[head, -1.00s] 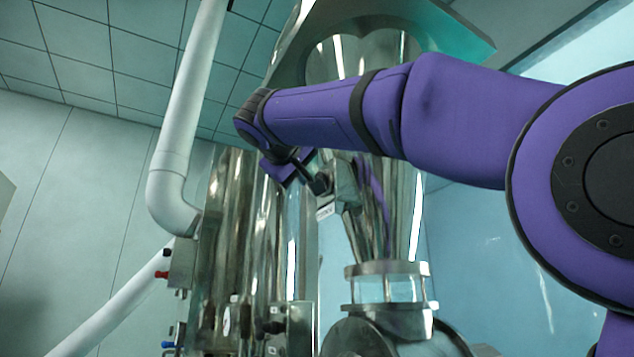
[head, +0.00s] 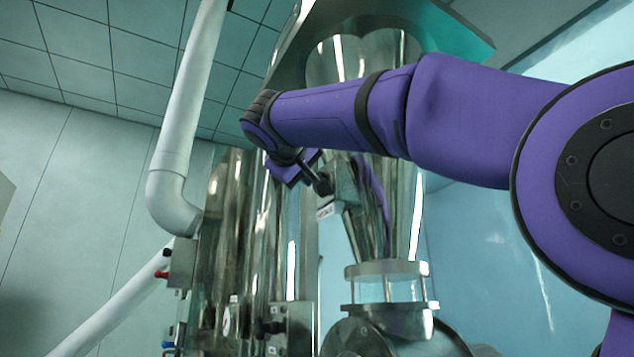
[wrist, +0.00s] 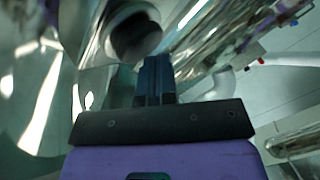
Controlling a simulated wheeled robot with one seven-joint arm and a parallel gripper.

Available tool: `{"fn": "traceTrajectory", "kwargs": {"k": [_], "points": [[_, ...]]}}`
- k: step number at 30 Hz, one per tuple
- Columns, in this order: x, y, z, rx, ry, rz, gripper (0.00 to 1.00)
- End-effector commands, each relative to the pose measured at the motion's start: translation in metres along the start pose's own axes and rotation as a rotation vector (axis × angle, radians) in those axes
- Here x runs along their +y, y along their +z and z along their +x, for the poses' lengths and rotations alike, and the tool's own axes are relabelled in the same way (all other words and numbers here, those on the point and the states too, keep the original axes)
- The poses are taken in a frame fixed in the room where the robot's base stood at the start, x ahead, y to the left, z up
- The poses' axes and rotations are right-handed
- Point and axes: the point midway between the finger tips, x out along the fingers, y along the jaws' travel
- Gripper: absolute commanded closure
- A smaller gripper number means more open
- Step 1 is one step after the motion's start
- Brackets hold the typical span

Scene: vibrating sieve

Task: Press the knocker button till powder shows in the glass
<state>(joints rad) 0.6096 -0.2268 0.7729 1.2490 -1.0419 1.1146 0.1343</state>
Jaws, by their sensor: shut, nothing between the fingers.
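The knocker box (head: 344,186) is a small metal box on the sieve's shiny cone, with a small label under it. My gripper (head: 313,176) is at its left side, partly hidden by my wrist. In the wrist view my gripper (wrist: 153,64) is shut and empty. A round black button (wrist: 135,36) lies just beyond its tips, a little left. I cannot tell whether they touch. The glass (head: 388,288) is a clear ring between metal flanges below the cone. It looks clear and pale, with no powder visible in it.
A tall shiny metal column (head: 245,240) stands left of the cone. A white pipe (head: 180,140) bends down beside it. Small red and blue fittings sit at the column's left edge. My purple arm crosses in front of the cone. The wall at left is clear.

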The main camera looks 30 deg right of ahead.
Motion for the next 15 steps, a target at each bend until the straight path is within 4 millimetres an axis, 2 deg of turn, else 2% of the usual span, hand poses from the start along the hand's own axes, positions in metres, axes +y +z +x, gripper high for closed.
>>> {"fn": "traceTrajectory", "kwargs": {"k": [15], "points": [[0.0026, 0.0026, 0.0037, 0.000, 0.000, 0.000, 1.00]]}}
